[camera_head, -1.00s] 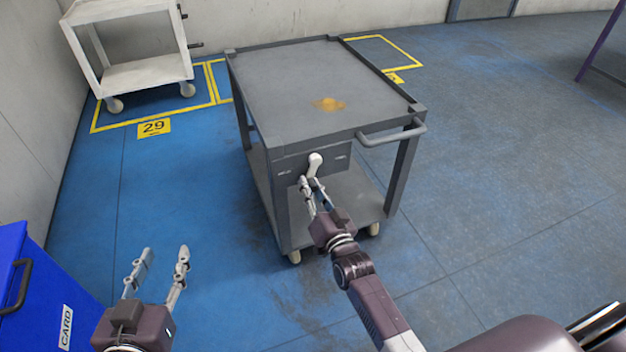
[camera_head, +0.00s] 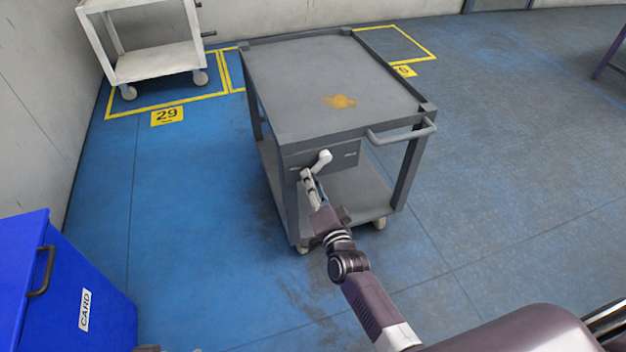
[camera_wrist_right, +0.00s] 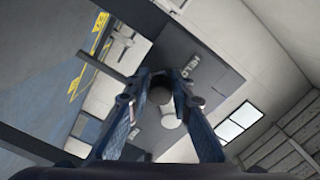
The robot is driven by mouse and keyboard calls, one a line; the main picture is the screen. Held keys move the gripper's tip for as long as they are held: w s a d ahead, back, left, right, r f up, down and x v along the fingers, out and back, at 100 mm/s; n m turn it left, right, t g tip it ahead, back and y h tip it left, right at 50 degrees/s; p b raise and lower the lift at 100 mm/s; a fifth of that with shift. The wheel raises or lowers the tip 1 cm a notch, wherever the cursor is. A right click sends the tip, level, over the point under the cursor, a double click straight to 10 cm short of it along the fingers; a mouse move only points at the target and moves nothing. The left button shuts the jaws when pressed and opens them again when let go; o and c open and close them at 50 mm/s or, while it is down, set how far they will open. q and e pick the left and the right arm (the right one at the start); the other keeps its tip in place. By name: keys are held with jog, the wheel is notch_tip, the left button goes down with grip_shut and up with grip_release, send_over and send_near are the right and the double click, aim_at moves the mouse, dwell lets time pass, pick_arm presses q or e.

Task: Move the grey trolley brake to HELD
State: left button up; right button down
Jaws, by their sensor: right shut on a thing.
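The grey trolley (camera_head: 300,85) stands in the middle of the head view. Its white brake lever (camera_head: 321,160) is on the front panel below the top and slants from upper right to lower left. My right gripper (camera_head: 307,178) is at the lever's lower end, shut on it. In the right wrist view, the fingers of my right gripper (camera_wrist_right: 160,88) are on either side of a dark round knob, and a HELD label (camera_wrist_right: 190,68) shows on the panel beyond. Only what may be a fingertip of my left gripper (camera_head: 147,348) shows at the bottom edge.
A blue bin (camera_head: 60,285) labelled CARD stands at lower left. A white trolley (camera_head: 155,62) stands at back left by the yellow floor marking 29 (camera_head: 167,116). The blue floor right of the grey trolley is clear.

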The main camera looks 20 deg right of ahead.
pick_arm(q)
jog(key=shift+s, duration=0.2)
pick_arm(e)
jog(key=shift+a, duration=0.55)
jog(key=c, duration=2.1)
grip_release()
jog(key=o, duration=0.3)
jog(key=shift+a+r, duration=0.1)
jog(key=shift+a, duration=0.05)
pick_arm(q)
jog(key=shift+s+a, duration=0.1)
jog(key=shift+a, duration=0.15)
pick_arm(e)
jog(key=shift+o, duration=0.2)
pick_arm(q)
jog(key=shift+d+f, duration=0.1)
pick_arm(e)
jog(key=shift+s+d, duration=0.1)
jog(key=shift+d, duration=0.1)
jog(key=s, duration=1.2)
jog(key=shift+d, duration=0.1)
